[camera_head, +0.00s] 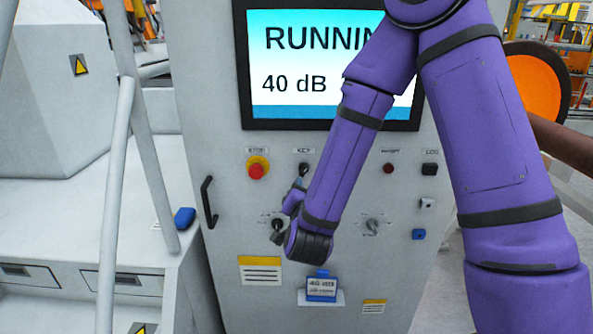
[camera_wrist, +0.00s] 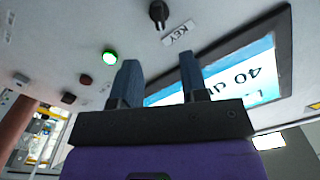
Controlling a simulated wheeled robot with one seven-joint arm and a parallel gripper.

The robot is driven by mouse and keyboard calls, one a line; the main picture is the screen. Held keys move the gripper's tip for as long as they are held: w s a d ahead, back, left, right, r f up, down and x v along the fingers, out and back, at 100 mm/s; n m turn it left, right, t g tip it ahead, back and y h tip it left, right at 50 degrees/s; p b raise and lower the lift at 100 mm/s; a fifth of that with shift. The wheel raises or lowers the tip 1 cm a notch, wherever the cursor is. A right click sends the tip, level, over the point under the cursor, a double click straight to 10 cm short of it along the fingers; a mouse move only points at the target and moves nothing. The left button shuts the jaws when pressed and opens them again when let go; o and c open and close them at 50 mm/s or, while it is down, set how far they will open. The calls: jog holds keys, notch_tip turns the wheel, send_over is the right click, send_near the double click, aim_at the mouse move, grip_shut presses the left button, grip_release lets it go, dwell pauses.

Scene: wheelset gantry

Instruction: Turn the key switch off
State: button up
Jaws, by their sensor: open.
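The key switch (camera_head: 304,169) is a small black knob under a KEY label on the grey panel, just below the screen. It also shows in the wrist view (camera_wrist: 158,12) at the top edge, beside its label. My gripper (camera_wrist: 157,58) is open, with two blue fingers and nothing between them. The key switch lies beyond the fingertips, roughly in line with the gap, and appears apart from them. In the head view my gripper (camera_head: 298,186) is just below the key switch, partly hidden by my wrist. The exact handle angle is hard to tell.
The screen (camera_head: 290,105) reads RUNNING and 40 dB. A red stop button (camera_head: 257,169) sits left of the key. A green lamp (camera_wrist: 110,57) is lit. Rotary knobs (camera_head: 371,227) and a black handle (camera_head: 209,203) stick out below. A grey rail (camera_head: 117,190) stands left.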

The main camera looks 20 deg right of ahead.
aim_at(305, 171)
jog(key=shift+w+f, duration=0.1)
jog(key=shift+f, duration=0.05)
jog(key=x, duration=1)
jog(key=shift+w+d, duration=0.1)
jog(key=shift+w, duration=0.1)
jog(key=c, duration=0.6)
